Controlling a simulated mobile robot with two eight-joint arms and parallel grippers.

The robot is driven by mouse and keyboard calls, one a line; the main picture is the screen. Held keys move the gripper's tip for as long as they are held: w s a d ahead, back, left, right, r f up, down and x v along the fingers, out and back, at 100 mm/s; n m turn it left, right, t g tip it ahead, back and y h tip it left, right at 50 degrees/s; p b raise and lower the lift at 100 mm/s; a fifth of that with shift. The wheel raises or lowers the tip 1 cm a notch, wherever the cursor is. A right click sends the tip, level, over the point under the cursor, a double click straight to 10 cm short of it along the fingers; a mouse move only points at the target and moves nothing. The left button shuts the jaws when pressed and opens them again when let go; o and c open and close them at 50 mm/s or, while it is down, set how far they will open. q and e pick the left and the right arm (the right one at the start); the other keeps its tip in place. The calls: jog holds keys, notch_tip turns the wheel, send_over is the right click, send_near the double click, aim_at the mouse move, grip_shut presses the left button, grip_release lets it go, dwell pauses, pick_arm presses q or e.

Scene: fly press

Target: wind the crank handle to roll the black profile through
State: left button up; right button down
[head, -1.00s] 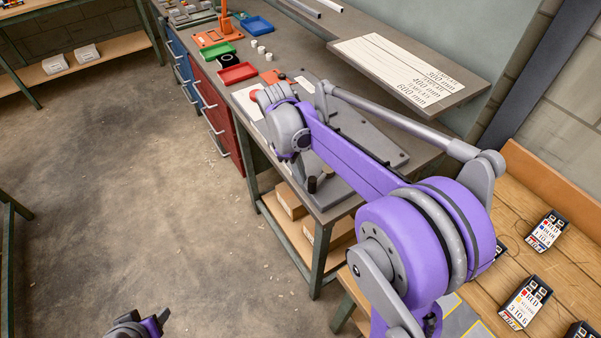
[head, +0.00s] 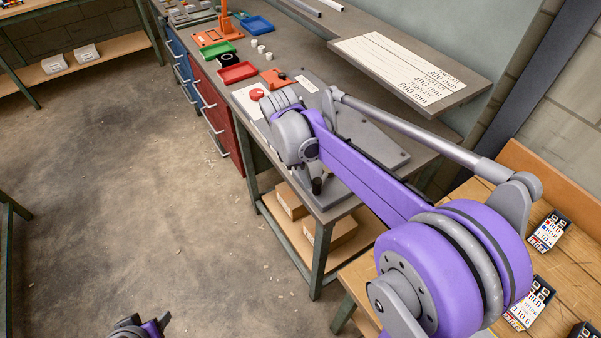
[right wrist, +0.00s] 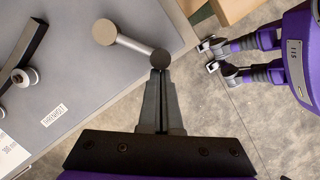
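The crank handle shows in the right wrist view as a pale metal arm with a round silver end (right wrist: 105,32) and a dark knob (right wrist: 160,57). My right gripper (right wrist: 160,74) has its fingers close together at the dark knob and appears shut on it. In the head view the knob (head: 316,186) shows below my right wrist, at the bench's front edge; the fingertips are hidden there. A black bar (right wrist: 35,50), perhaps the profile, lies by round rollers (right wrist: 25,78) on the grey machine plate (right wrist: 90,85). My left gripper (head: 145,328) is at the bottom edge, far from the bench, mostly cut off.
Red (head: 238,72), green (head: 222,47) and blue (head: 257,25) trays stand farther along the bench. A raised shelf (head: 455,97) with printed templates runs behind. A wooden table (head: 565,270) with labelled devices is at right. The floor at left is clear.

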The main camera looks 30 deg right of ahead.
aim_at(324, 201)
jog(key=shift+s+d+n, duration=0.3)
jog(key=shift+s+n, duration=0.25)
jog(key=shift+n, duration=0.05)
jog(key=shift+s+d+n, duration=0.25)
jog(key=shift+s+n, duration=0.25)
jog(key=shift+n, duration=0.1)
jog(key=shift+s+d+n+t+h+b, duration=0.15)
jog(key=shift+s+d+n+t+b, duration=0.15)
jog(key=shift+n, duration=0.25)
jog(key=shift+s+d+n+t+h+b, duration=0.1)
jog(key=shift+s+d+n+t+h, duration=0.1)
jog(key=shift+s+n, duration=0.25)
jog(key=shift+d+n, duration=0.1)
jog(key=shift+n, duration=0.2)
jog(key=shift+s+d, duration=0.35)
jog(key=shift+d, duration=0.05)
